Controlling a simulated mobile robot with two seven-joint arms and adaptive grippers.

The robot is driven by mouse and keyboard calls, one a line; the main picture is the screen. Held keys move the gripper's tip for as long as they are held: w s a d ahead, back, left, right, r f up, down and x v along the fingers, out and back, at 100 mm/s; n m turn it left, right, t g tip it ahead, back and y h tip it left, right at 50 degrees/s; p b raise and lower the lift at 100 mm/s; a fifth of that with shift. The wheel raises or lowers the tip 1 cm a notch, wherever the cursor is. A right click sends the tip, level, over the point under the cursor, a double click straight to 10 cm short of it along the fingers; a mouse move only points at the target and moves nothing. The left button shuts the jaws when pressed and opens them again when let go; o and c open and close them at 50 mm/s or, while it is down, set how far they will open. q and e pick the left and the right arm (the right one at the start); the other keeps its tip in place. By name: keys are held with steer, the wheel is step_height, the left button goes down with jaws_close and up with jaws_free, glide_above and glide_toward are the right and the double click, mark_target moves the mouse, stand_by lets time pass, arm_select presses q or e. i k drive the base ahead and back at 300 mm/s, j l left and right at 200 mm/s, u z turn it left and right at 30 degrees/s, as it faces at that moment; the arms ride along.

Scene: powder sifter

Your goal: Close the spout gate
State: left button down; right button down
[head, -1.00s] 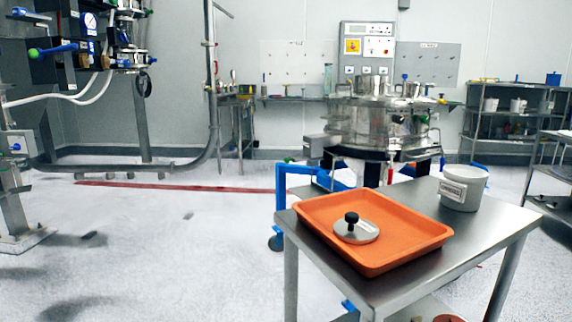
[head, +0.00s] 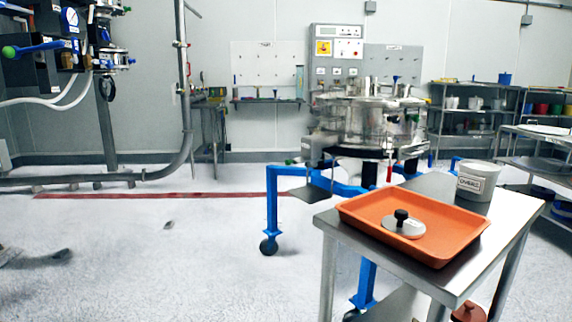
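The powder sifter (head: 368,122) is a round steel vessel on a blue wheeled frame (head: 272,210), right of centre in the head view, beyond the steel table. A red handle (head: 389,173) hangs at its near side, and a small green part (head: 294,162) shows at its left over a dark tray-like plate (head: 312,193). I cannot tell which part is the spout gate or whether it is open. Neither of my grippers is in view.
A steel table (head: 462,283) stands at the front right, with an orange tray (head: 365,229) holding a black-knobbed disc (head: 404,224), and a grey tub (head: 477,181). Pipes and valves (head: 68,45) are at the left. The floor (head: 150,240) at left and centre is mostly clear.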

mark_target(298, 160)
steer(key=i+j+z, duration=0.15)
steer(key=j, duration=0.2)
steer(key=i+j+z, duration=0.2)
steer(key=j+z, duration=0.15)
steer(key=j, duration=0.3)
steer(key=i+j+z, duration=0.3)
steer(key=j, duration=0.35)
steer(key=i+j+z, duration=0.15)
steer(key=j, duration=0.25)
steer(key=i+j+z, duration=0.35)
steer(key=j, duration=0.3)
steer(key=i+j+z, duration=0.15)
steer(key=i+j, duration=0.1)
steer(key=j, duration=0.1)
